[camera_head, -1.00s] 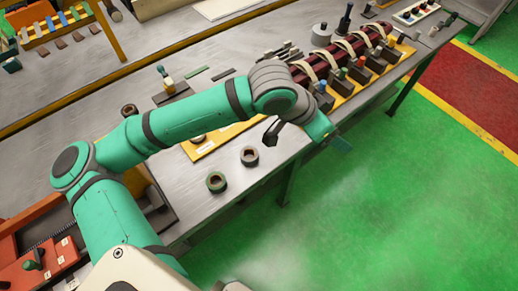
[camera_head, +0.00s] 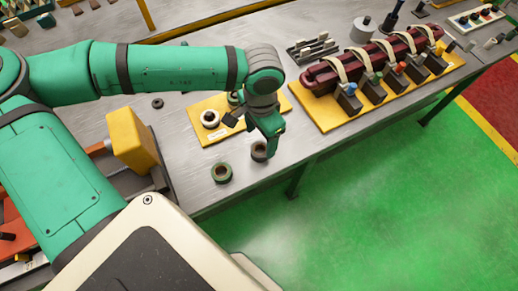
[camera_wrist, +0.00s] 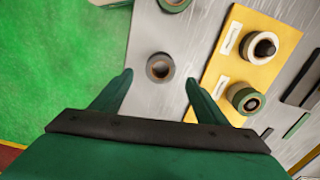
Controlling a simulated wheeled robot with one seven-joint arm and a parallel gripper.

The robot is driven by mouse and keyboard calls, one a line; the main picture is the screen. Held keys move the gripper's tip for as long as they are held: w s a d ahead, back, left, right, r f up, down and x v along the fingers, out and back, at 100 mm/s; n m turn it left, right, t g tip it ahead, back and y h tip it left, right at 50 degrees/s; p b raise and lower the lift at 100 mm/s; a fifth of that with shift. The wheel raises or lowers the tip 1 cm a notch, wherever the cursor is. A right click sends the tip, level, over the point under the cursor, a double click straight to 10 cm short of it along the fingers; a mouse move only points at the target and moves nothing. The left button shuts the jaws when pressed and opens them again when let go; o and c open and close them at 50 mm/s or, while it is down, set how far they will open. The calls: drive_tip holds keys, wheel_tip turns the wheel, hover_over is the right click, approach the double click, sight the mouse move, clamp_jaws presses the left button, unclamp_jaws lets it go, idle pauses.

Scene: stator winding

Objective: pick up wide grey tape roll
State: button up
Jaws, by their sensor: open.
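The wide grey tape roll (camera_head: 259,150) lies flat near the table's front edge, partly hidden by my gripper (camera_head: 271,150) in the head view. In the wrist view the grey roll (camera_wrist: 160,67) shows a dark grey rim and a brownish core. My gripper (camera_wrist: 158,78) is open and empty, pointing down above the table. In the wrist view its fingertips are on either side of the roll, slightly below its centre. A height gap seems to remain; its size is hard to tell.
A green-rimmed roll (camera_head: 222,172) lies left of the grey one, near the edge. Behind is a yellow board (camera_wrist: 222,65) with a white roll (camera_wrist: 264,46) and a green roll (camera_wrist: 247,98). A dark red coil fixture (camera_head: 330,73) stands to the right.

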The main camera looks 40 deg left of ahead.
sight(260, 147)
drive_tip(key=shift+d+f, duration=0.2)
drive_tip(key=shift+f, duration=0.35)
drive_tip(key=shift+a+f, duration=0.15)
drive_tip(key=shift+f, duration=1.1)
drive_tip(key=shift+a+f, duration=0.15)
drive_tip(key=shift+f, duration=1.1)
drive_tip(key=c, duration=1.2)
